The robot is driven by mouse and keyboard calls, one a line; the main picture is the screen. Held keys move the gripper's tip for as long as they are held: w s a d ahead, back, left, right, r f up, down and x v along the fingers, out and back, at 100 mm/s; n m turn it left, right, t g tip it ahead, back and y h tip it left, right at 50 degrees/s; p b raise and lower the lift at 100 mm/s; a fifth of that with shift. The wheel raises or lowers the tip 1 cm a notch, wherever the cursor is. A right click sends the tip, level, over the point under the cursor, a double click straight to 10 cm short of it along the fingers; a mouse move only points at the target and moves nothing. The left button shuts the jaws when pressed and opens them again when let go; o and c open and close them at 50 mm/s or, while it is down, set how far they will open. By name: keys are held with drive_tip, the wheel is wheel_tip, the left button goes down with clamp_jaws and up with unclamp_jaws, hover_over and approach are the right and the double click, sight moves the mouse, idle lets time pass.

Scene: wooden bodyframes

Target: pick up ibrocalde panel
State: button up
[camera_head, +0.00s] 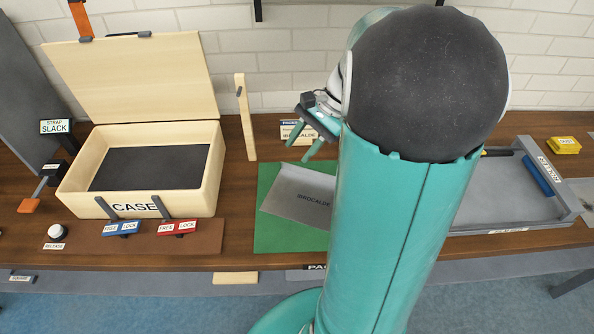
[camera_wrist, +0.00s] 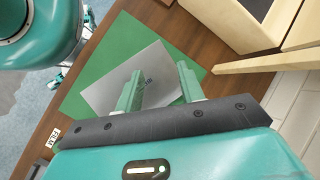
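The ibrocalde panel (camera_head: 299,196) is a flat grey sheet with the word IBROCALDE on it. It lies tilted on a green mat (camera_head: 268,237), and its right part is hidden behind my arm in the head view. In the wrist view the panel (camera_wrist: 115,88) lies on the green mat (camera_wrist: 131,32), beyond my fingers. My gripper (camera_head: 306,140) is above and behind the panel in the head view. In the wrist view my gripper (camera_wrist: 158,86) has its two green fingers apart with nothing between them.
An open wooden case (camera_head: 208,183) with its lid up stands left of the mat, with an upright wooden board (camera_head: 246,117) beside it. A small sign (camera_head: 297,133) stands behind the panel. A grey tray (camera_head: 490,200) is on the right. Red and blue latches lie before the case.

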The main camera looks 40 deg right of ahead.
drive_tip(key=s+d+f+m+t+y, duration=0.1)
drive_tip(key=d+f+m, duration=0.2)
drive_tip(key=d, duration=0.3)
drive_tip(key=s+d+f+m+t+y, duration=0.1)
drive_tip(key=d+f+m+t, duration=0.1)
drive_tip(key=d, duration=0.4)
drive_tip(key=s+d+f+m+t+y, duration=0.1)
drive_tip(key=d+f+m+t, duration=0.1)
drive_tip(key=d+f+m, duration=0.3)
drive_tip(key=shift+s+d+f, duration=0.15)
drive_tip(key=shift+d+f, duration=0.35)
drive_tip(key=shift+f, duration=0.05)
approach(316, 177)
drive_tip(key=w+a, duration=0.2)
drive_tip(key=w, duration=0.1)
drive_tip(key=shift+a, duration=0.4)
drive_tip(key=x, duration=0.5)
drive_tip(key=shift+a+r, duration=0.1)
drive_tip(key=shift+r, duration=0.1)
clamp_jaws()
drive_tip(key=shift+s+f, duration=0.1)
